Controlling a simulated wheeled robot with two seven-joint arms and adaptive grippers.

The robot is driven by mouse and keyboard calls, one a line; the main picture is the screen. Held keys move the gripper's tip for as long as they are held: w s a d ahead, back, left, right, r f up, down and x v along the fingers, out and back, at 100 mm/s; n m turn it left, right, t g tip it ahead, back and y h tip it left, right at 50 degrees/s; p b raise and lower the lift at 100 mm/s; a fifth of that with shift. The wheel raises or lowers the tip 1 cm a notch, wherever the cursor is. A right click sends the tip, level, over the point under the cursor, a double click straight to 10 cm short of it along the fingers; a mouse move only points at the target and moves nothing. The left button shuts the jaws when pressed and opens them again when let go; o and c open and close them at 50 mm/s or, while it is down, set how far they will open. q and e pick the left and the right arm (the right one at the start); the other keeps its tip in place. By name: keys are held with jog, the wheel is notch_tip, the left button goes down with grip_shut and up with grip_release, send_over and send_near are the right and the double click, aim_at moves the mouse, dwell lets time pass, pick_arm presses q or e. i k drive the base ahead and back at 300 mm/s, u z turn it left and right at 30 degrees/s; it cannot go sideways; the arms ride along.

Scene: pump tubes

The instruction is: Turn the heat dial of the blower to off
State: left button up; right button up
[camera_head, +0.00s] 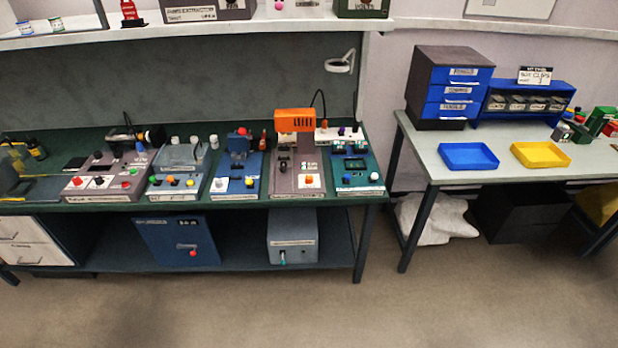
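Several small bench machines with coloured knobs stand in a row on the green-topped workbench (225,205) at the left. One has an orange head (295,121) over a grey-brown base with a black part and an orange knob (309,180). Left of it is a blue unit (239,165), and right of it a teal unit (358,172). A grey-mauve unit (110,177) with several knobs stands further left. I cannot tell for certain which machine is the blower, and the labels and dial settings are too small to read. Neither of my grippers is in view.
A second table (520,172) at the right holds a blue drawer cabinet (457,92), a blue tray (468,156) and a yellow tray (541,155). Under the workbench are a blue box (178,240) and a grey box (293,237). The floor (300,315) in front is clear.

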aim_at(309, 179)
jog(key=z, duration=0.3)
jog(key=i, duration=1.5)
jog(key=u, duration=0.4)
